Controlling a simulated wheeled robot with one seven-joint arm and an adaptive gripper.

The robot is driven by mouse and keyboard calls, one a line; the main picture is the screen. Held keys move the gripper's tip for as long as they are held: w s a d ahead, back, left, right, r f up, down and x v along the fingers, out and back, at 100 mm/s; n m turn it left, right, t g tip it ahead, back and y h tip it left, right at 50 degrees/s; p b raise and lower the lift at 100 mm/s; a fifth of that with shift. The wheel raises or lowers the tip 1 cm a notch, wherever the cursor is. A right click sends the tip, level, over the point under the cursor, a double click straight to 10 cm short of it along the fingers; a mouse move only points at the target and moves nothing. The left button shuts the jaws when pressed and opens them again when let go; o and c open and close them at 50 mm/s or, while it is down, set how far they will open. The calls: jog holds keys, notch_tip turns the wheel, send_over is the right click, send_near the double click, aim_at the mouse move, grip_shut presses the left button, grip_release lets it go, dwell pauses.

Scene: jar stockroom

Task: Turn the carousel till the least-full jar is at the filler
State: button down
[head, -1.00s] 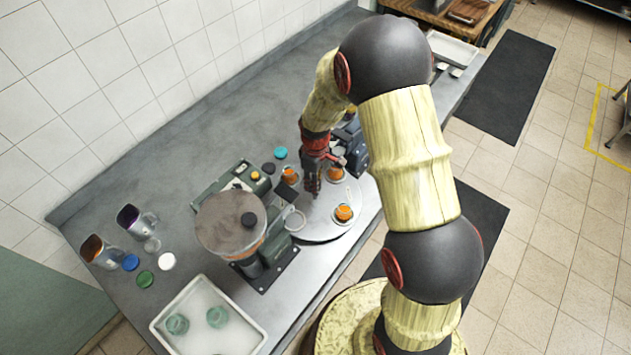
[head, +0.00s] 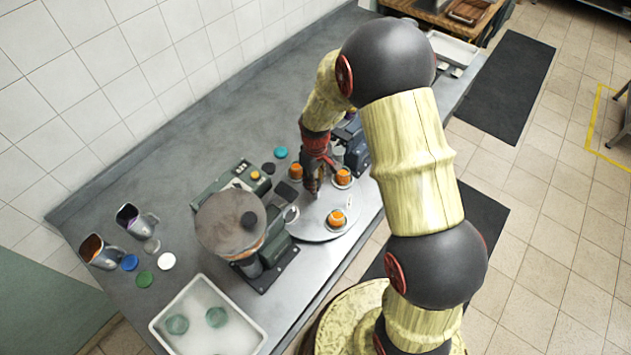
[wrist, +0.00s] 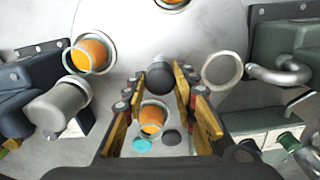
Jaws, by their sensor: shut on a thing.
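The carousel (head: 312,226) is a grey disc on the bench. Three jars with orange contents stand around its edge: one at the front (head: 337,219), one at right (head: 343,177) and one at the back left (head: 295,171). A pale round rim (wrist: 222,70) with no orange inside sits near the filler's spout (wrist: 285,74); its fill level cannot be told. The filler (head: 232,222), with a round hopper, stands left of the carousel. My gripper (head: 315,189) is over the disc, its fingers shut on a dark knob (wrist: 160,78).
A second dark machine (wrist: 30,100) with a grey cylinder stands on the carousel's other side. A white tray with green glass jars (head: 250,342), metal jugs (head: 135,221) and coloured lids (head: 146,279) lie at left.

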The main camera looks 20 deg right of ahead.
jog(key=shift+m+b, duration=0.3)
jog(key=shift+m, duration=3.3)
jog(key=shift+s+m, duration=0.1)
jog(key=shift+m, duration=3.6)
jog(key=c, duration=1.4)
grip_release()
notch_tip(320, 180, up, 12)
